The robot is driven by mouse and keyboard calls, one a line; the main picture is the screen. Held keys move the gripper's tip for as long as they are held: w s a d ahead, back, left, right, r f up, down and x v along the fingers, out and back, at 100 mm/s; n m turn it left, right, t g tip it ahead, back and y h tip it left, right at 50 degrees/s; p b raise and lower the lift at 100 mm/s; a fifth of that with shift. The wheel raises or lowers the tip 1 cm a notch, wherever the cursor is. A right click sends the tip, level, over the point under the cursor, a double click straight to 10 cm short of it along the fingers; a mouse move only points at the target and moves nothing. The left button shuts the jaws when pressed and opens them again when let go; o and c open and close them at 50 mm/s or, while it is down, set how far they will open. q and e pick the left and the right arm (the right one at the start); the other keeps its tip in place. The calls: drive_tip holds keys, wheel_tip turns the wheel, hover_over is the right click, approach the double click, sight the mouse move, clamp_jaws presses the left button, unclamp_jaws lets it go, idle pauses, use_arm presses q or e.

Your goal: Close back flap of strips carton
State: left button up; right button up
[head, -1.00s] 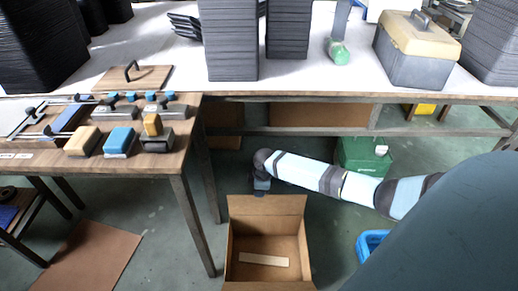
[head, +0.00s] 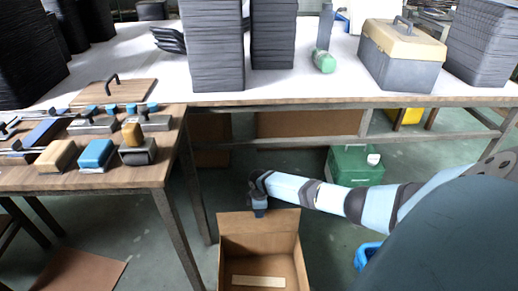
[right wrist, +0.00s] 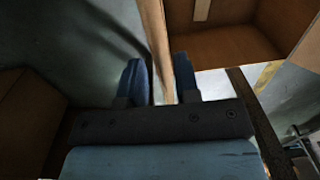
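The strips carton (head: 227,272) is an open brown box on the floor with a pale strip (head: 258,281) inside. Its back flap (head: 275,230) stands up at the far side. My right gripper (head: 260,212) points down at the flap's top edge and overlaps it in the head view. In the right wrist view the two blue fingers (right wrist: 160,80) are apart. The flap (right wrist: 156,40) shows edge-on between them, nearer the right finger; I cannot tell whether it touches. The carton's inside (right wrist: 225,50) lies at the upper right there. My left gripper is not in view.
A wooden table (head: 95,180) with blocks and tools stands left of the carton. A long white bench (head: 300,93) with black stacks runs behind. A green case (head: 350,167) and a blue bin (head: 366,254) are on the floor to the right.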

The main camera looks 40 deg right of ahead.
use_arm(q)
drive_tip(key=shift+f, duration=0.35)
use_arm(e)
drive_tip(key=shift+f, duration=0.45)
clamp_jaws()
